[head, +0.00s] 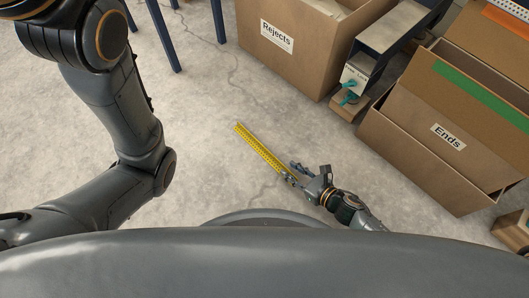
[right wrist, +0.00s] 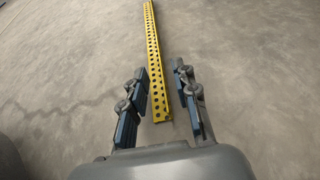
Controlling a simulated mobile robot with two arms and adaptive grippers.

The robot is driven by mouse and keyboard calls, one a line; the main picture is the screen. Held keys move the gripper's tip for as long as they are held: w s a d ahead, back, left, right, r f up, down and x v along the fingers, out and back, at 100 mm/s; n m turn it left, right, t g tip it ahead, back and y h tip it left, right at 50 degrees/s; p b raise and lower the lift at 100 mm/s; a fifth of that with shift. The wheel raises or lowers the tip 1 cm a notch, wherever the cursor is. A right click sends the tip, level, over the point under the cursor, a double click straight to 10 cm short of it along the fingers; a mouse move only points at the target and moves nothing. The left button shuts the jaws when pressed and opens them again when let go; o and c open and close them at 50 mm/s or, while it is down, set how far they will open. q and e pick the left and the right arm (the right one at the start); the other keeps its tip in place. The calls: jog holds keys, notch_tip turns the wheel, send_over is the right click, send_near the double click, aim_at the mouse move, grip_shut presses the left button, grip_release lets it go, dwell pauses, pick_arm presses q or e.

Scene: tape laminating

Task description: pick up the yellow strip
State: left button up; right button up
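The yellow strip (head: 262,151) is long, narrow and perforated with a row of holes. It shows on the concrete floor in the head view, slanting from upper left to lower right. My right gripper (head: 291,173) is at its lower right end. In the right wrist view the strip (right wrist: 154,62) runs away from me, its near end between the two open fingers of the right gripper (right wrist: 160,105). Gaps show between the strip and both fingers. My left arm comes in at the left of the head view, but its gripper is out of the picture.
A cardboard box labelled Rejects (head: 290,60) stands at the upper middle, and a larger box labelled Ends (head: 425,145) at the right. A grey stand with teal parts (head: 350,92) is between them. Blue legs (head: 163,38) stand at the top left. Floor around the strip is clear.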

aim_at(280, 162)
jog(key=b+x, duration=0.3)
jog(key=x, duration=0.1)
jog(key=shift+w+a, duration=0.15)
jog(key=shift+w, duration=0.15)
jog(key=shift+w+a, duration=0.3)
grip_shut()
